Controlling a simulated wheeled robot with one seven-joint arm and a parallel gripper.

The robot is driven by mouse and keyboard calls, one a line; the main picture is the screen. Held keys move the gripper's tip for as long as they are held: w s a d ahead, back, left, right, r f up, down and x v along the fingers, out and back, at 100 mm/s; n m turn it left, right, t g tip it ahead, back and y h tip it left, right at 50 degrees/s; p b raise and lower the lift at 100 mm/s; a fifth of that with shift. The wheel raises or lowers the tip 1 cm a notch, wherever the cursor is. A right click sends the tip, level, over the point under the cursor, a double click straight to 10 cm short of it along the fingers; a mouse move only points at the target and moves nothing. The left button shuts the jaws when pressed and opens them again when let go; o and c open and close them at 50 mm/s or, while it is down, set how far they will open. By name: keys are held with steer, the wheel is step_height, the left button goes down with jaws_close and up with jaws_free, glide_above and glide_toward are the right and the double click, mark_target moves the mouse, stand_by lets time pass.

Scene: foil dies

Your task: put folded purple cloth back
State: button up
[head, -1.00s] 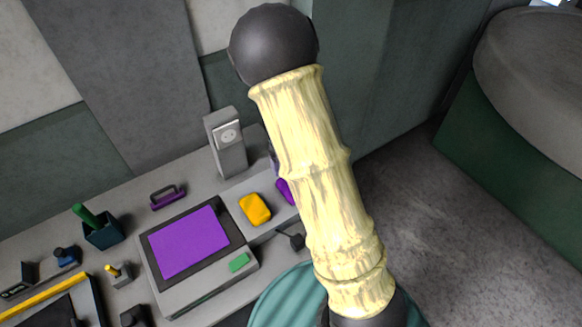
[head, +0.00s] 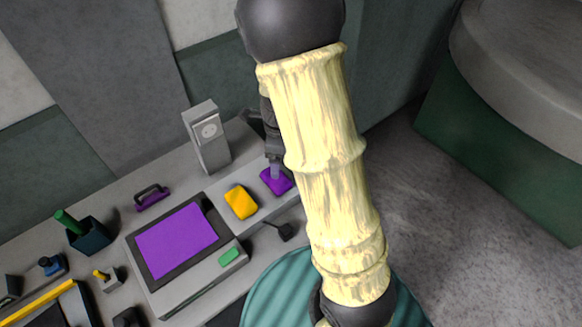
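The folded purple cloth (head: 276,181) lies on a pale grey pad at the right end of the bench, just right of a folded yellow cloth (head: 241,202). My gripper (head: 275,170) is directly above the purple cloth, with its lower end at the cloth's top. I cannot tell whether the fingers are closed on it, as they are small and partly hidden by my own arm. The cloth appears to rest on or very close to the pad.
A grey box-like device (head: 207,140) stands behind the cloths. A purple sheet (head: 176,240) lies in a dark-framed grey unit with a green block (head: 231,257). A purple-handled tool (head: 152,197) and a dark cup (head: 88,237) are further left. A small dark object (head: 284,231) is in front.

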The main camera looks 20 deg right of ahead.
steer(key=s+r+n+t, duration=0.1)
steer(key=s+r+n, duration=0.2)
steer(key=n, duration=0.8)
steer(key=s+r+n+t, duration=0.1)
steer(key=s+r+n, duration=0.2)
steer(key=s+n, duration=0.4)
steer(key=n, duration=0.5)
steer(key=shift+s+r, duration=0.2)
steer(key=shift+r, duration=0.15)
steer(key=shift+c, duration=0.2)
